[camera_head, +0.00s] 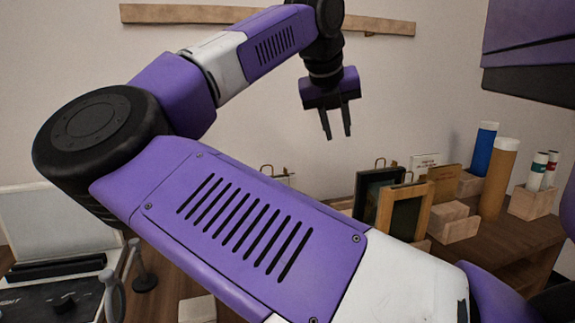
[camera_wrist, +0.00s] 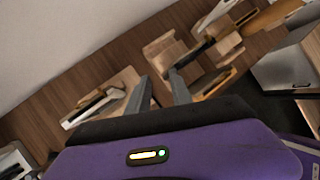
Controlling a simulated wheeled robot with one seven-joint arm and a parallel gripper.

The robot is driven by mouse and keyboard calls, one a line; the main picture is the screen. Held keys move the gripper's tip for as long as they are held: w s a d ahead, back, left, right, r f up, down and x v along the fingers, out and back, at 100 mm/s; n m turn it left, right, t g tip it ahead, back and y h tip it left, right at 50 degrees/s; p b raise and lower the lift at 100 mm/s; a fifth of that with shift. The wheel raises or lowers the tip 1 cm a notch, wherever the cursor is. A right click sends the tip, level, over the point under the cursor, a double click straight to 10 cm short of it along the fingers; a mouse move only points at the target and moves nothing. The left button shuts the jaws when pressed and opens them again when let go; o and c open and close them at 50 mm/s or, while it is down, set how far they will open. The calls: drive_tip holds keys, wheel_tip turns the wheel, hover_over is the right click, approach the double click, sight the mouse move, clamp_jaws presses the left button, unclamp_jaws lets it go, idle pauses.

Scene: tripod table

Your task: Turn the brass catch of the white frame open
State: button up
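My gripper (camera_head: 338,137) hangs in the air near the wall, pointing down, above and behind the frames on the table. Its two fingers are apart with nothing between them; they also show in the wrist view (camera_wrist: 160,76). What appears to be the white frame (camera_head: 287,178) shows only as a thin top part with a small brass loop, behind my arm; the rest is hidden. In the wrist view a pale frame on a wooden stand (camera_wrist: 95,106) lies left of the fingers, apart from them. The brass catch cannot be made out in either view.
A black frame (camera_head: 375,190) and a wooden frame (camera_head: 405,216) stand right of centre. A blue tube (camera_head: 480,150), a tan tube (camera_head: 498,180) and small bottles (camera_head: 541,171) stand further right. A dark control box (camera_head: 55,297) is at left. My arm covers much of the table.

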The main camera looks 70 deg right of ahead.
sight(285, 168)
drive_tip(key=w+a+f+n+t+y, duration=0.2)
drive_tip(key=w+a+n+t+y, duration=0.15)
drive_tip(key=w, duration=0.55)
drive_tip(key=shift+n, duration=0.35)
drive_tip(key=x, duration=0.3)
drive_tip(key=b+x, duration=0.1)
drive_tip(key=x, duration=0.3)
drive_tip(key=shift+w+a, duration=0.15)
drive_tip(key=shift+w, duration=0.1)
clamp_jaws()
drive_tip(key=shift+t, duration=0.25)
